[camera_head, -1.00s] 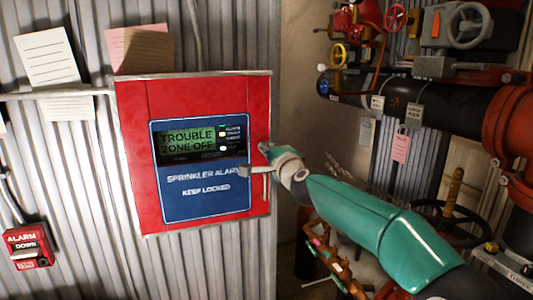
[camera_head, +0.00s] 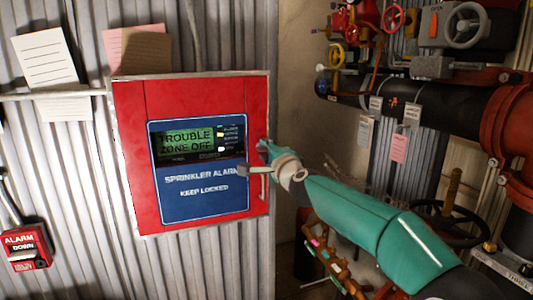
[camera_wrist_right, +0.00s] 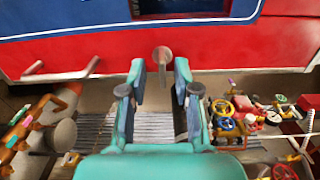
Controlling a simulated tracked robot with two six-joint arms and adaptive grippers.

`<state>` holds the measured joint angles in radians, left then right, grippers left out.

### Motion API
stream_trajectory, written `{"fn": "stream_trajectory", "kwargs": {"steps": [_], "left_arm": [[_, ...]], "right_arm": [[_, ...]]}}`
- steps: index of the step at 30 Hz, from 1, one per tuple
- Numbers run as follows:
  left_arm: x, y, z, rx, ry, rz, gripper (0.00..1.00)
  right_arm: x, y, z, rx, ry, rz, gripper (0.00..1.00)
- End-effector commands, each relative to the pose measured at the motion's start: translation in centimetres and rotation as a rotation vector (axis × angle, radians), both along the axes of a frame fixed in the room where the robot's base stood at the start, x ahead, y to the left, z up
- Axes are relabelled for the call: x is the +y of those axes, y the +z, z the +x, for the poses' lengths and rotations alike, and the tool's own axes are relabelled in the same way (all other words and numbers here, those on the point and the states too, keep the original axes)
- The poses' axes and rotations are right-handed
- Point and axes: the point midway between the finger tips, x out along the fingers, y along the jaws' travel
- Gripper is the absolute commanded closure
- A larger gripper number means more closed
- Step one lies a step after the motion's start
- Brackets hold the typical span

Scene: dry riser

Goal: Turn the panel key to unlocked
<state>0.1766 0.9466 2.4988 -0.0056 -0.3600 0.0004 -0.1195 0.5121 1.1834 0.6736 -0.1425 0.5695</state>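The red alarm panel (camera_head: 130,155) hangs on the corrugated wall, with a blue face (camera_head: 200,205) reading "SPRINKLER ALARM KEEP LOCKED". Its display (camera_head: 186,140) reads "TROUBLE ZONE OFF". My right gripper (camera_head: 274,158) is at the panel's right edge. A small grey piece, apparently the key (camera_head: 243,170), shows just left of it. In the right wrist view the fingers of this gripper (camera_wrist_right: 160,78) are apart, with the key (camera_wrist_right: 162,56) between their tips. I see a gap on both sides of it. Its turned position is unclear. My left gripper is out of view.
A handle (camera_head: 264,185) stands out at the panel's right edge, close to my right gripper. Pipes with valve wheels (camera_head: 465,27) fill the right side. A red alarm box (camera_head: 26,247) is low at left.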

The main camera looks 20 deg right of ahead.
Motion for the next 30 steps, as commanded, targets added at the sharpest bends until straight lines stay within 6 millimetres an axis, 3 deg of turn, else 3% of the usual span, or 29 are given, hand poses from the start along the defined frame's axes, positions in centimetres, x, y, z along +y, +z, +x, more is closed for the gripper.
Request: {"fn": "stream_trajectory", "kwargs": {"steps": [5, 11, 24, 30], "left_arm": [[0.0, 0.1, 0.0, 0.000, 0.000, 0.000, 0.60], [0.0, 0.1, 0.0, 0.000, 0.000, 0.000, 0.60], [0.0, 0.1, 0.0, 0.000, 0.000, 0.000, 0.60], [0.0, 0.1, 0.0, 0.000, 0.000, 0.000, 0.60]], "right_arm": [[0.0, 0.1, -0.4, -0.001, 0.000, -0.003, 0.69], [-0.1, 0.2, -2.3, 0.000, 0.000, -0.003, 0.69], [-0.3, 0.0, -9.8, -0.001, 0.000, 0.000, 0.69], [-0.4, -0.1, -11.7, 0.000, 0.000, 0.000, 0.69]]}}
